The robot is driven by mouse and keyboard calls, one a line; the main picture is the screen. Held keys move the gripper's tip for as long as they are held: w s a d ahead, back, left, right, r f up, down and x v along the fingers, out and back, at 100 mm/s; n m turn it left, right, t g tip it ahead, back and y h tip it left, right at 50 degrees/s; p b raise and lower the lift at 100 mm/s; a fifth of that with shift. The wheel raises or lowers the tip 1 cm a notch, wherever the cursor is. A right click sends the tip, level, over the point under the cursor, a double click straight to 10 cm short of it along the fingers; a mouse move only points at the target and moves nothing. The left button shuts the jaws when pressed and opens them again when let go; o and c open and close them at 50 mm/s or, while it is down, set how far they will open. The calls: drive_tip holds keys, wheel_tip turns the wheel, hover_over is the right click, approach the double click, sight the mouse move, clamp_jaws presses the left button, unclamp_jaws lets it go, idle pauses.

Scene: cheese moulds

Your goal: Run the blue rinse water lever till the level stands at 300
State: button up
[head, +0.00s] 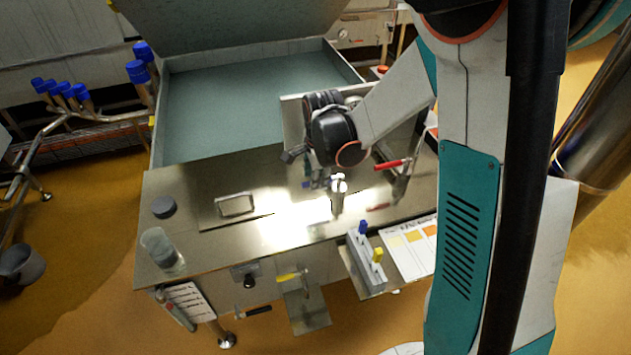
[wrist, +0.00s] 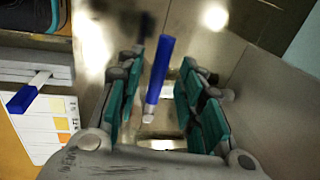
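The blue lever (wrist: 158,75) stands between the finger pads of my gripper (wrist: 163,68) in the wrist view. The fingers are spread, with a visible gap on the right of the lever; contact on the left cannot be told. In the head view my gripper (head: 312,172) hangs over the steel worktop near a steel tap (head: 338,192), and a small bit of blue shows beside it. A clear measuring vessel (head: 160,250) stands at the worktop's front left corner. Its marks and level are too small to read.
A red-handled lever (head: 390,164) is to the right of my gripper. A rack (head: 367,268) with blue- and yellow-topped items and a colour chart (head: 412,248) lie at the front right. A dark puck (head: 164,207) and a recessed frame (head: 235,205) are to the left. A large open vat (head: 215,105) is behind.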

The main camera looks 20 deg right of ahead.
drive_tip(key=shift+f, duration=0.5)
clamp_jaws()
drive_tip(key=shift+s, duration=0.1)
drive_tip(key=shift+s+d+n+g+y+b, duration=0.1)
drive_tip(key=shift+s+d+n+y, duration=0.25)
drive_tip(key=shift+s+n, duration=0.8)
drive_tip(key=shift+s+d+n+g+y+b, duration=0.15)
drive_tip(key=shift+s+d+n, duration=0.3)
drive_tip(key=shift+n, duration=1.4)
drive_tip(key=shift+s+d+n+g+y+b, duration=0.1)
drive_tip(key=shift+s+d+n+y, duration=0.45)
drive_tip(key=shift+n, duration=0.95)
drive_tip(key=shift+s+a+h, duration=0.1)
drive_tip(key=shift+s+h, duration=0.1)
drive_tip(key=shift+h, duration=0.05)
